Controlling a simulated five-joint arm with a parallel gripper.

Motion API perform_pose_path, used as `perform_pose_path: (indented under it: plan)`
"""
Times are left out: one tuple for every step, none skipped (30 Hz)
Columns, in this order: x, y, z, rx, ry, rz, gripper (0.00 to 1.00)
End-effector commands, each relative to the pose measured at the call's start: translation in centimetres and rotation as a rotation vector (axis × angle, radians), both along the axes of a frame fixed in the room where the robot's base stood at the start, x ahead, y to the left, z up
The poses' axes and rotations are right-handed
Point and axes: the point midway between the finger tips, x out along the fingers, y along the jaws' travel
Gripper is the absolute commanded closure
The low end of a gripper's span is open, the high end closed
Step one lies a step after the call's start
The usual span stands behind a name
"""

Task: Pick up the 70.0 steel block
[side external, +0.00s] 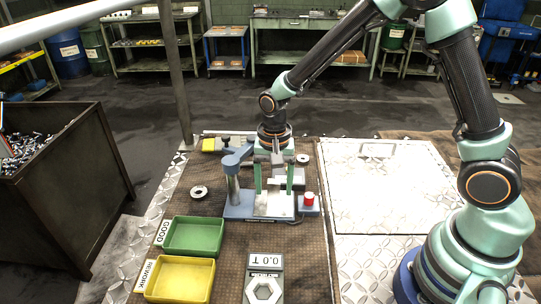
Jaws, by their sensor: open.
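My gripper (274,184) points down over the blue-grey bench fixture (238,213) near the middle of the side external view. Two upright green parts, apparently its fingers, stand apart on either side of a gap. A bright silver steel piece (275,205) sits low between and in front of them, on the fixture. It may be the 70.0 steel block, but I can read no 70.0 marking. I cannot tell whether the fingers touch it. My arm and the fixture's post hide part of the area behind.
A green tray (194,219) marked GOOD and a yellow tray (150,291) marked REWORK lie at left. A red-topped button (309,198) and a steel ring (199,192) flank the fixture. The plate (380,190) at right is clear.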

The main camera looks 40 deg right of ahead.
Motion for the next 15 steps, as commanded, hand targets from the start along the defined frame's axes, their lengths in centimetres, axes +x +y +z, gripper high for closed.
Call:
perform_pose_path:
  plan:
    - [-0.04,-0.03,-0.44,-0.001,0.002,0.0,0.28]
    - [-0.02,-0.02,-0.58,0.0,0.001,0.0,0.28]
    - [0.01,-0.02,-0.68,0.0,0.0,0.0,0.28]
    - [0.01,-0.01,-0.71,0.001,-0.001,0.0,0.28]
    - [0.02,-0.02,-0.72,0.0,-0.001,0.0,0.28]
    - [0.02,-0.02,-0.71,0.0,-0.001,0.0,0.28]
    - [0.03,-0.01,-0.69,0.0,-0.001,0.0,0.28]
    - [0.03,-0.03,-0.69,0.0,-0.001,0.0,0.28]
    - [0.03,-0.03,-0.68,0.0,-0.001,0.0,0.28]
    - [0.03,-0.03,-0.68,0.0,-0.001,0.0,0.35]
    - [0.02,-0.02,-0.68,0.0,-0.001,0.0,0.47]
    - [0.02,-0.02,-0.67,0.0,-0.001,0.0,0.62]
    - [0.03,-0.03,-0.67,0.0,-0.001,0.0,0.73]
    - [0.02,-0.02,-0.67,0.0,-0.001,0.0,0.85]
    - [0.02,-0.02,-0.66,0.0,-0.001,0.0,1.0]
